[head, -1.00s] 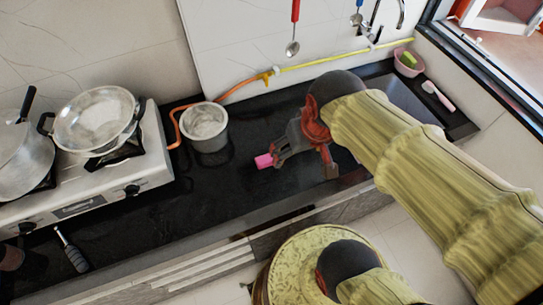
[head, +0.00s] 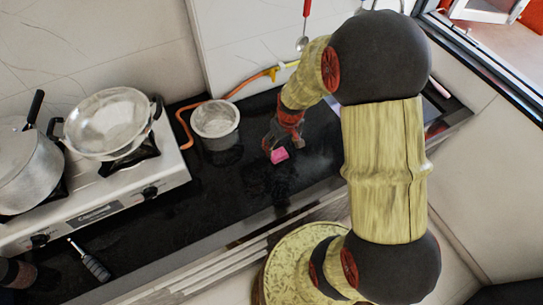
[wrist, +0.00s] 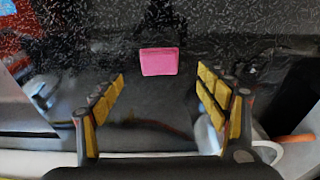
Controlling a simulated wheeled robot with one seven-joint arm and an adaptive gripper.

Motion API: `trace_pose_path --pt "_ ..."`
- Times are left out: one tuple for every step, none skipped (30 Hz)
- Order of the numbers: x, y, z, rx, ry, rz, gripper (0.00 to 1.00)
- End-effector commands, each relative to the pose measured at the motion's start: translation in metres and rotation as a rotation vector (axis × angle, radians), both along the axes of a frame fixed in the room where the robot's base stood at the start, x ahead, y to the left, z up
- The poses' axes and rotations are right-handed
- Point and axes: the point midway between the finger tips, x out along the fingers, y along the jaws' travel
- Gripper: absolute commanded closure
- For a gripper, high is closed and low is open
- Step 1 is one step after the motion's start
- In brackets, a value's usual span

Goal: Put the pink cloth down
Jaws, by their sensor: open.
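The pink cloth (head: 279,155) is a small folded block on the black counter, right of the metal pot in the head view. It also shows in the wrist view (wrist: 158,61), lying on the dark surface beyond my fingertips, roughly centred between them. My gripper (head: 284,145) is just behind the cloth in the head view, pointing down. Its yellow-padded fingers (wrist: 160,84) are spread wide with nothing between them. The gripper is partly hidden by its own links in the head view.
A metal pot (head: 216,124) stands left of the gripper. The stove (head: 120,189) with a pan (head: 108,122) is farther left. An orange hose (head: 240,88) runs behind the pot. A grey-handled tool (head: 92,263) lies at the front left. The counter around the cloth looks clear.

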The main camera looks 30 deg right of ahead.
Motion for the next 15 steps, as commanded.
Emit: trace_pose_path --pt "0.000 -0.001 -0.006 0.001 0.003 0.000 0.26" --pt "0.001 -0.001 -0.009 0.002 0.004 0.000 0.26" --pt "0.002 0.000 -0.014 0.002 0.006 0.000 0.26" --pt "0.003 0.000 -0.018 0.001 0.007 0.001 0.26" --pt "0.004 0.001 -0.021 0.001 0.008 0.001 0.26" --pt "0.006 0.001 -0.024 0.000 0.007 0.002 0.26" --pt "0.007 0.002 -0.025 0.000 0.006 0.002 0.26" --pt "0.007 0.002 -0.027 -0.001 0.006 0.002 0.26" --pt "0.008 0.003 -0.029 -0.001 0.005 0.002 0.26" --pt "0.007 0.003 -0.031 0.000 0.005 0.002 0.26" --pt "0.007 0.003 -0.034 0.000 0.005 0.002 0.26" --pt "0.008 0.004 -0.038 0.000 0.005 0.002 0.26" --pt "0.008 0.004 -0.043 0.000 0.004 0.002 0.26" --pt "0.008 0.005 -0.047 0.000 0.004 0.002 0.26" --pt "0.009 0.006 -0.054 0.000 0.005 0.001 0.26"
